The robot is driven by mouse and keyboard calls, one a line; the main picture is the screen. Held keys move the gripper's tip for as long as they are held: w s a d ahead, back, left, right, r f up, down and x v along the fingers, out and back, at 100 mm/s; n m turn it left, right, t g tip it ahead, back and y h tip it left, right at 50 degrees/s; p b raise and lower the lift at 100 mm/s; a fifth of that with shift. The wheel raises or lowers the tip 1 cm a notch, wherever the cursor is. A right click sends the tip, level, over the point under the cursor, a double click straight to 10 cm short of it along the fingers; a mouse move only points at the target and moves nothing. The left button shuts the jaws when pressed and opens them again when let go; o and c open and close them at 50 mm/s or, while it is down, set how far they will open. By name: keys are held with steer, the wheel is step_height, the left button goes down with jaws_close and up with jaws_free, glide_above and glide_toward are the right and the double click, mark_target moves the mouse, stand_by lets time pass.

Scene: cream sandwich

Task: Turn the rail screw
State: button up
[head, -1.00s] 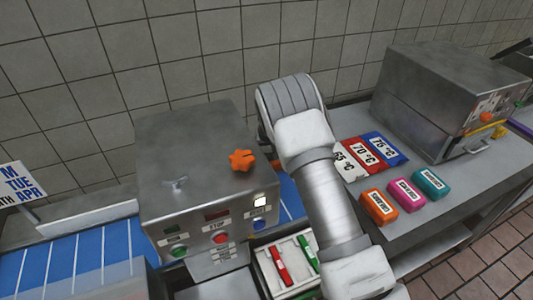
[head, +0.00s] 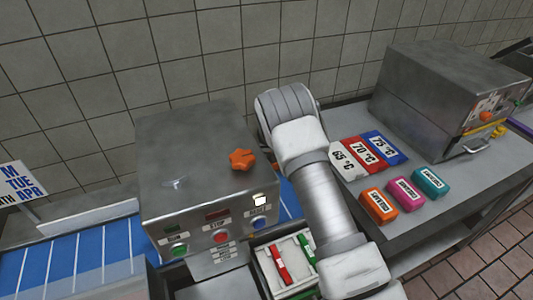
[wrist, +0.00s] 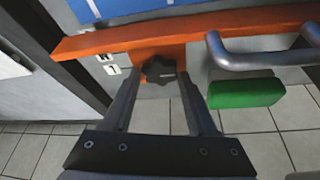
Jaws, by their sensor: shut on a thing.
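The rail screw, a black star-shaped knob (wrist: 158,70), sits on an orange rail (wrist: 225,22) in the wrist view. My gripper (wrist: 160,78) has one finger on each side of the knob and is shut on it. The far side of the knob is hidden, and any turn of it is hard to tell. In the head view my gripper and the black knob are hidden; only my white and grey arm shows, reaching down past the right side of the metal machine.
In the wrist view a metal handle (wrist: 262,57) and a green block (wrist: 246,93) lie right of my fingers. In the head view the machine (head: 192,150) has an orange knob (head: 241,160) on top. Temperature cards and coloured blocks lie on the right table (head: 425,215).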

steer(key=shift+c, duration=1.2)
